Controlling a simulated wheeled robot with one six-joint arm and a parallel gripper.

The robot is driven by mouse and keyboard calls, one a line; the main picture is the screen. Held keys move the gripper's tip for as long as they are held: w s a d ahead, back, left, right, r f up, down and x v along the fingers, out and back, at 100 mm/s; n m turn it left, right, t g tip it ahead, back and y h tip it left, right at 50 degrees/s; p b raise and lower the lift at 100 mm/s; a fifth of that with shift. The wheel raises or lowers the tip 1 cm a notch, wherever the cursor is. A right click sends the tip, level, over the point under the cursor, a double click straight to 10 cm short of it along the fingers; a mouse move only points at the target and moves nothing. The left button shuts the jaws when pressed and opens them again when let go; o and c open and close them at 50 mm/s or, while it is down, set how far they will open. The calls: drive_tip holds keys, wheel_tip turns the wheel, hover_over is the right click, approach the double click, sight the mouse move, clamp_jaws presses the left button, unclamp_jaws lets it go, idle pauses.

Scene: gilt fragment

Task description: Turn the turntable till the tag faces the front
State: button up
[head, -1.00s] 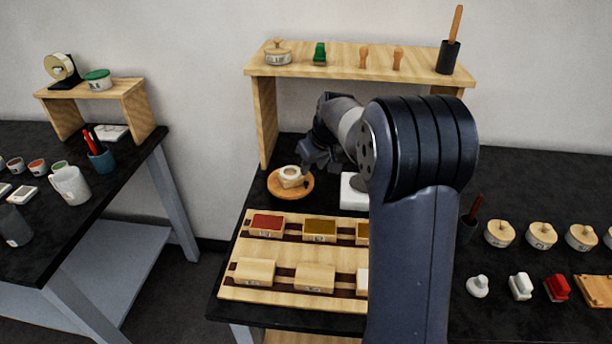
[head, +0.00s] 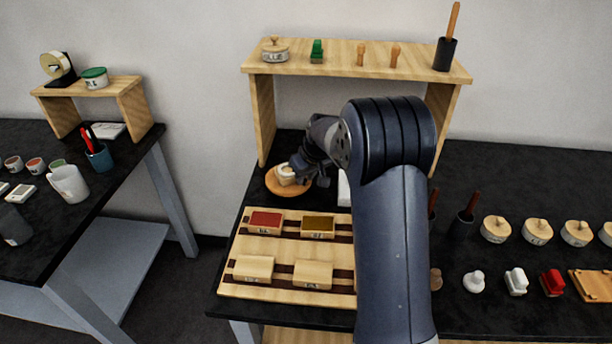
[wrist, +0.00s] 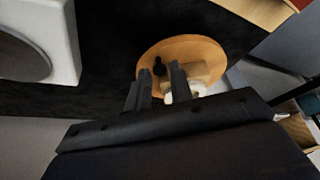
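The turntable is a round orange-brown wooden disc (head: 290,194) at the back left of the dark table. It also shows in the wrist view (wrist: 205,48). A small cream pot (head: 284,176) stands on it, mostly hidden behind the right finger in the wrist view (wrist: 199,70). A small dark peg (wrist: 158,67) stands at the disc's edge. My gripper (wrist: 160,80) is open, its fingers apart with the peg showing between and beyond their tips. I cannot tell whether either finger touches anything. In the head view my gripper (head: 302,172) is at the disc's right side. No tag can be made out.
A white block with a round grey recess (wrist: 35,45) stands near the disc. A wooden rack of stamp pads (head: 285,228) lies in front. A wooden shelf (head: 345,65) spans behind. My arm hides the table's middle.

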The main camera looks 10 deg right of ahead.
clamp_jaws()
drive_tip(key=shift+s, duration=0.1)
idle(0.4)
